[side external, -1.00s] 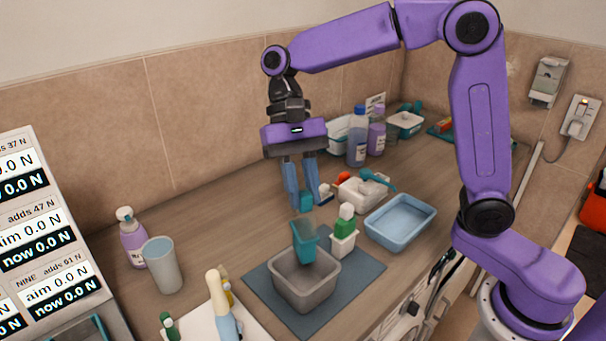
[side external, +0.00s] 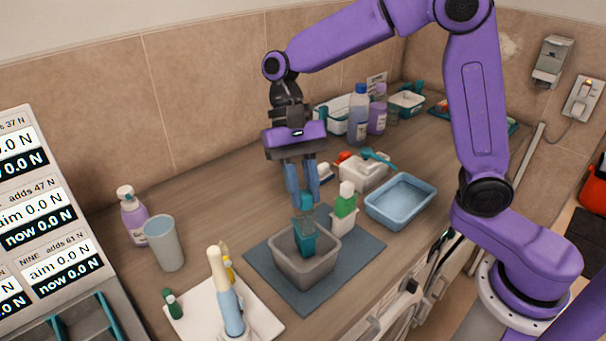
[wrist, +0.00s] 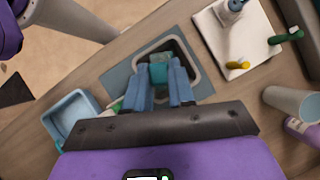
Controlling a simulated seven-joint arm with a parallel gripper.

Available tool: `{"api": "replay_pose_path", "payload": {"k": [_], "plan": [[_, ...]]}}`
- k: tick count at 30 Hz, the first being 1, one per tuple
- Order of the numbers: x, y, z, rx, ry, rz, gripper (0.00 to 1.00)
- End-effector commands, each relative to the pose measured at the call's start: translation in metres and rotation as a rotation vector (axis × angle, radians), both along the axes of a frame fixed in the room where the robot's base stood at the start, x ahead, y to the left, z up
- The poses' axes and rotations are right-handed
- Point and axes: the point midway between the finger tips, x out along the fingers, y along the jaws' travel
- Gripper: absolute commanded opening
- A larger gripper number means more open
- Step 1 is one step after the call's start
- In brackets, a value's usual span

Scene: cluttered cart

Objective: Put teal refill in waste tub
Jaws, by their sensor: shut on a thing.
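The teal refill (side external: 306,237) hangs upright from my gripper (side external: 304,202), which is shut on its narrower top. Its lower part is inside the grey waste tub (side external: 325,262), below the rim. I cannot tell whether it touches the tub's floor. In the wrist view the teal top (wrist: 159,73) sits between the blue fingers of my gripper (wrist: 160,82), and the tub (wrist: 188,55) shows around and beyond it. The tub stands on a dark blue-grey mat (side external: 362,250).
A white holder with a green-and-white bottle (side external: 345,203) stands close behind the tub. A blue tray (side external: 400,202) is to the right.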

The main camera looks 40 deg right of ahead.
Motion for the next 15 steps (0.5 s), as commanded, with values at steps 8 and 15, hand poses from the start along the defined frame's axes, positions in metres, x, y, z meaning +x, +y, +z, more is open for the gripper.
{"api": "replay_pose_path", "payload": {"k": [8,15], "plan": [[0.000,0.000,-0.024,0.000,0.002,0.000,0.00],[0.000,0.000,-0.039,0.000,0.001,0.000,0.00]]}}
